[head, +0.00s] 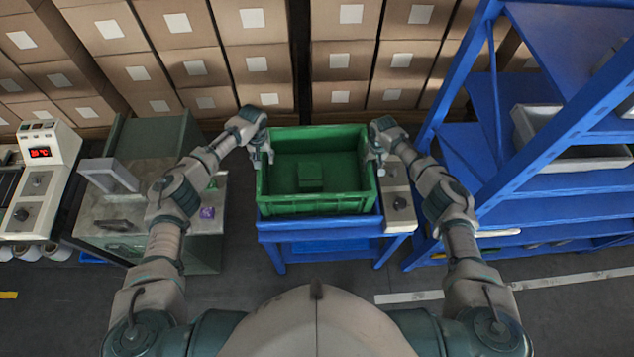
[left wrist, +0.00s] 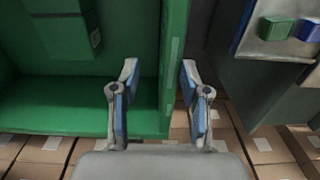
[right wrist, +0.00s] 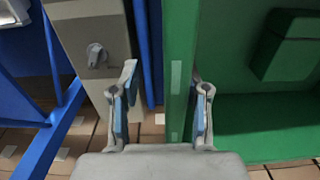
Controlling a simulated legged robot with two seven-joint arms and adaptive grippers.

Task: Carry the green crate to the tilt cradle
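The green crate (head: 318,203) sits level on a blue stand (head: 330,229), with one small green block (head: 311,176) inside. My left gripper (head: 262,155) is at the crate's left wall. In the left wrist view its fingers (left wrist: 158,95) stand apart on either side of that wall (left wrist: 174,60), with a gap showing. My right gripper (head: 378,155) is at the right wall. In the right wrist view its fingers (right wrist: 163,100) straddle that wall (right wrist: 178,60), also with a gap. I cannot tell which thing is the tilt cradle.
A grey panel with knobs (head: 398,192) is close to the crate's right side. A blue shelf rack (head: 545,195) stands at the right. A grey-green bench (head: 150,215) with small blocks is at the left. Stacked cartons (head: 260,60) fill the back. Floor (head: 340,277) is clear in front.

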